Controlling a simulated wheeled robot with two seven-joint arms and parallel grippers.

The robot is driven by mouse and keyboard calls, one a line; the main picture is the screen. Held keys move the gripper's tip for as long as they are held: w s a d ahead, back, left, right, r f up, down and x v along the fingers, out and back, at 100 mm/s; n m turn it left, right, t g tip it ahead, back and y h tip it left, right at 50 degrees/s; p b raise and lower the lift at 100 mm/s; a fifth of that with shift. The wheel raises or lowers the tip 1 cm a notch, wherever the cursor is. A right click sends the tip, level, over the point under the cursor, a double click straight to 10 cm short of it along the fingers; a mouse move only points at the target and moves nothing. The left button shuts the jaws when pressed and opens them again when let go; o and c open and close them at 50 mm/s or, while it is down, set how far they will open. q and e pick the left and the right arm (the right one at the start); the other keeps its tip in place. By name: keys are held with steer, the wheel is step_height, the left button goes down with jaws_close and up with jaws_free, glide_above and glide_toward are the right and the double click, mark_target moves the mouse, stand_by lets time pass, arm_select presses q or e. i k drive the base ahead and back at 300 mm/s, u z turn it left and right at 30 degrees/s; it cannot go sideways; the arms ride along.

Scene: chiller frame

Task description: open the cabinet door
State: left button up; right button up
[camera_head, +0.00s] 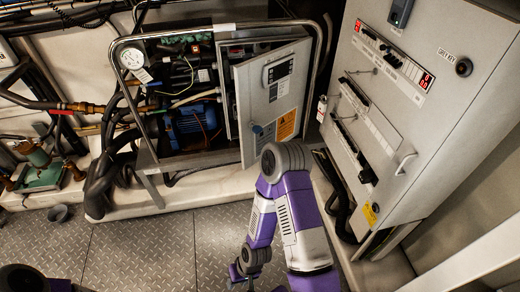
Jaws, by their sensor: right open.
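A grey control cabinet (225,70) sits inside the tubular chiller frame. Its light grey door (258,112) carries a dark-framed label panel, an orange sticker and a blue round mark. The door stands at an angle to the box, with a gap along its left and top sides; I cannot tell how far it is open. My right arm rises in front of the door's lower part and bends back down. My right gripper (243,273) is low over the floor, open, partly cut off by the bottom edge and apart from the door. My left gripper is out of view.
A large grey electrical cabinet (440,115) with switches, a red display and a handle (405,163) stands at the right. The frame's tube (322,75) runs beside the door. Pipes and hoses (100,185) crowd the left. The checker-plate floor (150,250) is mostly clear.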

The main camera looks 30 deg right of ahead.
mark_target(276, 106)
steer(key=z, duration=1)
steer(key=i, duration=1)
steer(key=u, duration=0.05)
steer(key=k, duration=0.55)
steer(key=u, duration=1.8)
steer(key=i, duration=0.85)
steer(key=z, duration=1.3)
